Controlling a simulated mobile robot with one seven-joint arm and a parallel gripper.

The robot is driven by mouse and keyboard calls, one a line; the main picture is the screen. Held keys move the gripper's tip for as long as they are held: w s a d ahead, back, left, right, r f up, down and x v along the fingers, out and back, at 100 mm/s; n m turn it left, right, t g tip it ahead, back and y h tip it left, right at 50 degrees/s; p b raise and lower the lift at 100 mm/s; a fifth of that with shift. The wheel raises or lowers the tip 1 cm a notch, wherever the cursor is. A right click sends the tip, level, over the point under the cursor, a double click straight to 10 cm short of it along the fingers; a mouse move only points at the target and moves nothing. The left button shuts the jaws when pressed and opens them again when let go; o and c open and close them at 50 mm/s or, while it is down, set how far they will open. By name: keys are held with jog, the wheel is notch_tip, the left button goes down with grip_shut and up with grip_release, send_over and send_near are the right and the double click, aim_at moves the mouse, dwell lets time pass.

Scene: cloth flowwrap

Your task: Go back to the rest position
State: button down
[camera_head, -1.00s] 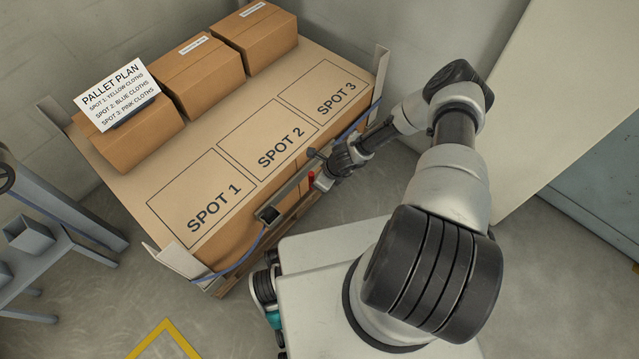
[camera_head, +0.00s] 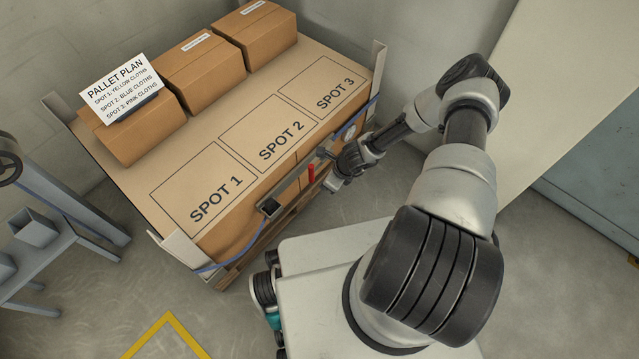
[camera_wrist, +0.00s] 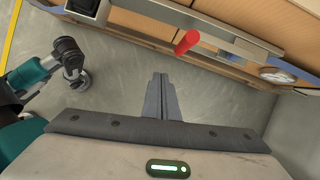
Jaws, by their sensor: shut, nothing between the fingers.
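My gripper (camera_wrist: 161,92) is shut and empty in the wrist view, with its two fingers together over bare concrete floor. In the head view my gripper (camera_head: 333,183) hangs beside the near right side of the pallet load, in front of the boxes below SPOT 3. The arm is bent, reaching out from my base and then back towards the pallet. The fingertips are small and partly unclear in the head view.
The pallet top (camera_head: 205,150) has three bare marked spots. Three cartons (camera_head: 205,72) and a pallet plan sign (camera_head: 120,88) stand at its back. A red handle (camera_wrist: 187,42) sticks out near my gripper. A grey stand (camera_head: 45,230) is at left. A pale wall panel rises at right.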

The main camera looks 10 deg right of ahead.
jog(key=p+v, duration=0.1)
jog(key=v, duration=0.6)
jog(key=shift+s+a+r+p, duration=0.15)
jog(key=shift+s+r+p, duration=0.05)
jog(key=shift+r+p, duration=0.15)
jog(key=shift+r, duration=0.1)
